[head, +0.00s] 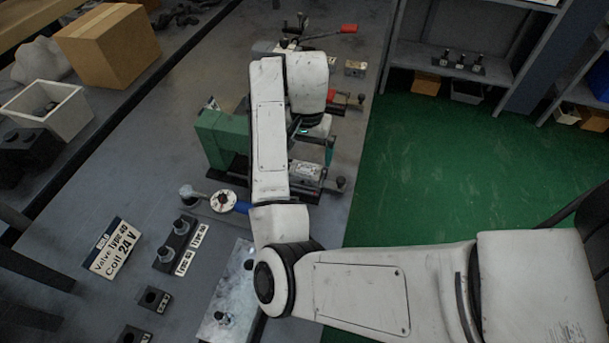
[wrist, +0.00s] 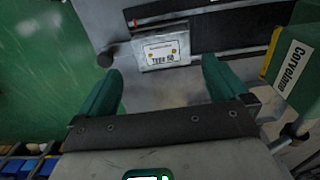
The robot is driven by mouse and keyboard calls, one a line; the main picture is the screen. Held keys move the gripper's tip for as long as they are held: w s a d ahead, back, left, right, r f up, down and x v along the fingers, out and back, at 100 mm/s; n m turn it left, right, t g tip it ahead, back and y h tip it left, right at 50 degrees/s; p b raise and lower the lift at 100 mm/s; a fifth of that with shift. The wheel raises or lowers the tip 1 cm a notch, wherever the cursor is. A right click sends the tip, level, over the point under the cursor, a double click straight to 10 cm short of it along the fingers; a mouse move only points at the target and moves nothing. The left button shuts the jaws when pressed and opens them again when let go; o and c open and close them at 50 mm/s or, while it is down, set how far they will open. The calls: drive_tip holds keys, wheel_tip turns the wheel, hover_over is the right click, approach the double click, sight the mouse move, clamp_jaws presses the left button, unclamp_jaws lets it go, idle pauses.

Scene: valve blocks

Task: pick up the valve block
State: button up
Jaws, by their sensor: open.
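A silvery block with a white printed label, apparently the valve block (wrist: 160,50), lies on the grey bench against a dark rail in the wrist view. It also shows in the head view (head: 307,171), beside the green machine. My gripper (wrist: 163,85) has two green fingers spread wide, with nothing between them. The block appears beyond the fingertips, within the width of the gap, and apart from them. In the head view my arm reaches over the bench and hides much of the gripper; one green finger shows above and right of the block.
A green machine body (head: 222,140) stands left of my gripper; its labelled side shows in the wrist view (wrist: 295,65). A sign (head: 112,248) reads Valve Type 40, Coil 24 V. Green floor (head: 440,180) is clear at right.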

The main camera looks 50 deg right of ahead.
sight(305, 169)
drive_tip(key=shift+w+f+b, duration=0.15)
drive_tip(key=shift+f+b, duration=1)
drive_tip(key=shift+f, duration=1.75)
drive_tip(key=shift+c, duration=0.3)
drive_tip(key=c, duration=1)
drive_tip(key=shift+c, duration=0.6)
drive_tip(key=shift+r, duration=0.15)
